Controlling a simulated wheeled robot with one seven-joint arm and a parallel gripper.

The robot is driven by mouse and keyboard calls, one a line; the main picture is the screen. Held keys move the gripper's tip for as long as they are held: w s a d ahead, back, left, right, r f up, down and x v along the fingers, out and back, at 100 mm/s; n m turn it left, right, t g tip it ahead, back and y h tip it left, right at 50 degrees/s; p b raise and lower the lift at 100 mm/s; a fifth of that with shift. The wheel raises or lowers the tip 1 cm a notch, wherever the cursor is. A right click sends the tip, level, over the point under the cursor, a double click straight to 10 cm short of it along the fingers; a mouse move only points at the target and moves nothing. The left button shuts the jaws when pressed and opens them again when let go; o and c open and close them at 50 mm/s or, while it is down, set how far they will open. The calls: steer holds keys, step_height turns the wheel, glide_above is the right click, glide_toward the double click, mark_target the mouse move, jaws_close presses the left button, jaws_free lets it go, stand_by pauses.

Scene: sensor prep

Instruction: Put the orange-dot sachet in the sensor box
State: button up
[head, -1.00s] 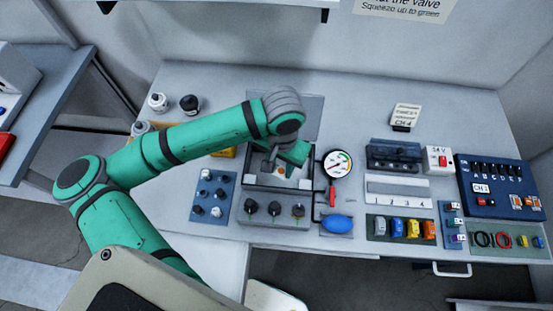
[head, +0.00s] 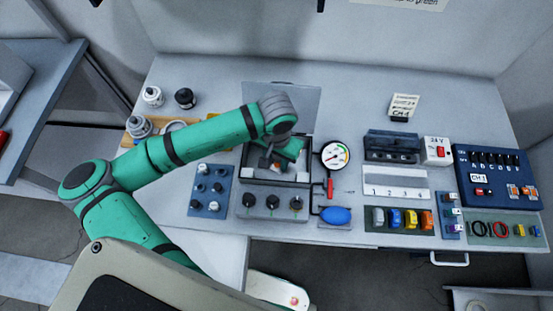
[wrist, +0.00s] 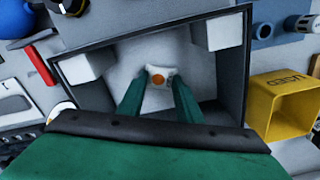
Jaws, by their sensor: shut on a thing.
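The orange-dot sachet (wrist: 152,70) is small and white with an orange dot, between the fingertips of my gripper (wrist: 160,84) in the wrist view. My gripper is shut on it. The sensor box (wrist: 240,75) is an open dark-walled box with a pale floor, and the sachet is over its inside. I cannot tell whether the sachet touches the floor. In the head view my gripper (head: 277,160) reaches into the mouth of the sensor box (head: 275,184), whose lid (head: 300,98) stands open behind. My wrist hides part of the lid and the box's inside.
White blocks (wrist: 80,68) sit in two box corners. A gauge (head: 335,155) and blue bulb (head: 335,216) stand right of the box. A knob panel (head: 210,190) lies to the left. A yellow bin (wrist: 285,105) stands close beside the box in the wrist view.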

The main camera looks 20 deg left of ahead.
mark_target(277, 164)
steer(key=o, duration=0.9)
steer(key=shift+o, duration=0.5)
steer(key=shift+d, duration=0.1)
steer(key=shift+w, duration=0.15)
step_height(277, 164, up, 12)
steer(key=shift+r, duration=0.2)
